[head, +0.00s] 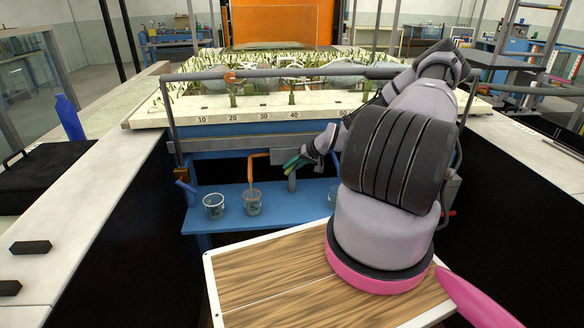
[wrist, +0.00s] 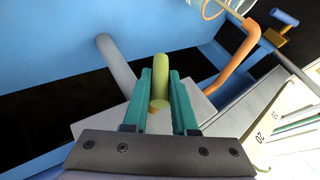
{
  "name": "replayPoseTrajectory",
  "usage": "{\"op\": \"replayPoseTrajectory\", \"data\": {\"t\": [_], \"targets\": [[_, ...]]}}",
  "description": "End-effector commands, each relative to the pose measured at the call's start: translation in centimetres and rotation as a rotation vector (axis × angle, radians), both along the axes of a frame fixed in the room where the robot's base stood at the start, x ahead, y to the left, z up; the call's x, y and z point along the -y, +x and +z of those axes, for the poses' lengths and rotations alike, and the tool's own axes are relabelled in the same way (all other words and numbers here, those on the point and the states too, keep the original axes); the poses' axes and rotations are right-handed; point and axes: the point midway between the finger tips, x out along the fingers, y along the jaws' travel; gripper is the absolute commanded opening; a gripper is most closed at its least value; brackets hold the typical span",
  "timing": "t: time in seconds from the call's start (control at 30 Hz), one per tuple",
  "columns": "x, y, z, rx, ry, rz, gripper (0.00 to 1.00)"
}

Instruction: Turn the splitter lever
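The splitter lever (wrist: 161,75) is a yellow-green rod at a grey box in the wrist view. It lies between the two teal fingers of my gripper (wrist: 160,92), its round end facing the camera. The fingers sit close against both sides of the rod, with little or no gap, and appear shut on it. In the head view my gripper (head: 294,163) is under the flume's front edge, by the grey box (head: 297,152). The lever is hard to make out there, behind the fingers and arm.
A grey pipe (wrist: 116,62) and an orange pipe (wrist: 237,58) flank the box. Clear beakers (head: 214,206) (head: 252,203) stand on the blue shelf (head: 290,213) below. Another beaker is partly hidden by my arm. A blue bottle (head: 69,118) stands at left.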

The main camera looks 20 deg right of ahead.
Motion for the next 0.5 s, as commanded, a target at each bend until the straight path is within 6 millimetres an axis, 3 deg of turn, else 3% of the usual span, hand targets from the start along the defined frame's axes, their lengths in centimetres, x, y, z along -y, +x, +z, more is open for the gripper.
{"op": "replayPoseTrajectory", "data": {"t": [0.03, 0.07, 0.5], "targets": [[0.02, -0.11, -0.11, -0.003, 0.000, -0.001, 0.44], [0.02, -0.11, -0.11, -0.003, 0.000, -0.001, 0.55], [0.52, -0.51, 0.69, -0.001, 0.000, -0.001, 0.55]]}}
